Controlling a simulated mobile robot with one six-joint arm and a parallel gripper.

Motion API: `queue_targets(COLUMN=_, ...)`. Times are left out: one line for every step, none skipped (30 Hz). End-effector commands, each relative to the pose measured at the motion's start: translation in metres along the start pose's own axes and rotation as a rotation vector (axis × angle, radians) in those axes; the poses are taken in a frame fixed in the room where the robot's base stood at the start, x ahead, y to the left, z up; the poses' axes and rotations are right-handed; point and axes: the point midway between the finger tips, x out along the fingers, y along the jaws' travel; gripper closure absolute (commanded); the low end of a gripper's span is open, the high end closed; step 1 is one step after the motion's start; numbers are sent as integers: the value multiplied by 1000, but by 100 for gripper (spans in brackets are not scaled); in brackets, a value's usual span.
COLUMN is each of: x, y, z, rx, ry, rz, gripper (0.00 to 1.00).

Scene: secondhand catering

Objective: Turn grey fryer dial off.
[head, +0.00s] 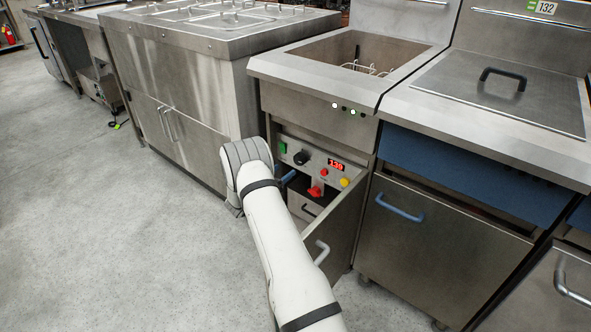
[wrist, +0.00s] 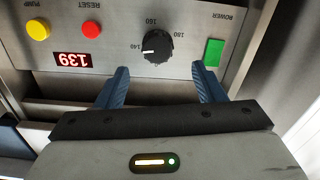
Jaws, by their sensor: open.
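The grey fryer (head: 278,70) stands in the middle of the head view with its lower door (head: 340,235) swung open, baring the control panel. The black dial (head: 301,157) sits on that panel; it also shows in the wrist view (wrist: 157,46), upside down. Its white mark points near 140. My gripper (wrist: 160,70) is open and empty. Its two blue fingers point at the panel, one to each side below the dial in the wrist view, apart from it. In the head view my wrist hides most of the gripper; a blue finger shows.
The panel also has a green power switch (wrist: 214,53), a red reset button (wrist: 91,29), a yellow pump button (wrist: 38,29) and a red 139 display (wrist: 72,60). The red valve handle (head: 315,191) is below. A lidded blue-fronted fryer (head: 440,170) stands right; open floor (head: 110,230) lies left.

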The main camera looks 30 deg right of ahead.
Motion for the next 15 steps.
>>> queue_targets(x=4, y=1, z=3, rx=-1, ry=4, rz=9, gripper=37)
queue_targets(x=6, y=2, z=4, rx=-1, ry=5, rz=12, gripper=37)
queue_targets(x=11, y=2, z=4, rx=-2, ry=5, rz=14, gripper=37)
queue_targets(x=16, y=2, z=4, rx=-1, ry=5, rz=14, gripper=37)
queue_targets(x=20, y=2, z=3, rx=-1, ry=5, rz=13, gripper=37)
queue_targets(x=26, y=3, z=4, rx=-2, ry=5, rz=14, gripper=37)
queue_targets(x=32, y=3, z=4, rx=-1, ry=5, rz=14, gripper=37)
queue_targets(x=37, y=2, z=4, rx=0, ry=4, rz=13, gripper=37)
queue_targets(x=43, y=2, z=4, rx=-1, ry=4, rz=12, gripper=37)
queue_targets(x=48, y=2, z=4, rx=-2, ry=5, rz=11, gripper=37)
queue_targets(x=52, y=2, z=4, rx=-2, ry=5, rz=11, gripper=37)
queue_targets(x=58, y=2, z=4, rx=-2, ry=4, rz=11, gripper=37)
queue_targets(x=62, y=2, z=4, rx=-1, ry=3, rz=11, gripper=37)
queue_targets(x=65, y=2, z=4, rx=-1, ry=4, rz=10, gripper=37)
queue_targets(x=68, y=2, z=3, rx=-2, ry=4, rz=10, gripper=37)
